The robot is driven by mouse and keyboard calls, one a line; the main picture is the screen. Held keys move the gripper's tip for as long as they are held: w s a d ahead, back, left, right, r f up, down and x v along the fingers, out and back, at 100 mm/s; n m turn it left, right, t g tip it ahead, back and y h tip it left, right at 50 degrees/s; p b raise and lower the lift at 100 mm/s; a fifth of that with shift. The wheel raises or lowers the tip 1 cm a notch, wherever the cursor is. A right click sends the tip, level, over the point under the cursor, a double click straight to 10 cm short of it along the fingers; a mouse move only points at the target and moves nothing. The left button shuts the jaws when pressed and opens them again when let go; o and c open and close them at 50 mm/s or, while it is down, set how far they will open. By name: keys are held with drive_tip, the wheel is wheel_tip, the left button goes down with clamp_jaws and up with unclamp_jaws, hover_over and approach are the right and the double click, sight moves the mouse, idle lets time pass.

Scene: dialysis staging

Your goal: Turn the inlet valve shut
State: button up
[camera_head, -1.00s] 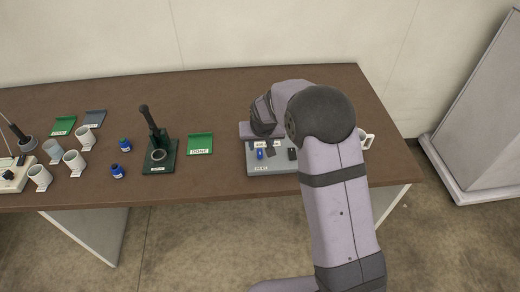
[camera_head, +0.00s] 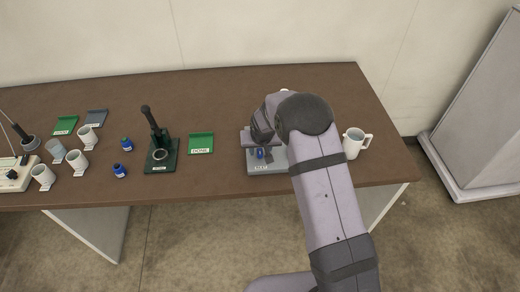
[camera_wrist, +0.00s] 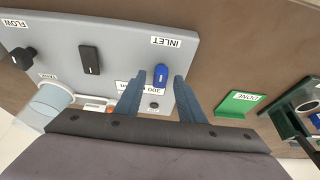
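The grey panel (camera_head: 280,168) stands near the front edge of the table. Its INLET label (camera_wrist: 166,41) shows upside down in the wrist view, beside a small blue valve knob (camera_wrist: 160,75). The blue knob (camera_head: 260,154) also shows in the head view, partly hidden by my gripper. My gripper (camera_wrist: 159,84) is open, with its two blue-grey fingers on either side of the blue knob. A gap shows on both sides, and I cannot tell whether either finger touches it.
A black knob (camera_wrist: 90,60) and a FLOW knob (camera_wrist: 21,57) are on the same panel. A green DONE tray (camera_head: 201,143) and a dark green stand (camera_head: 160,168) are to the left. Bare table lies behind.

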clamp_jaws()
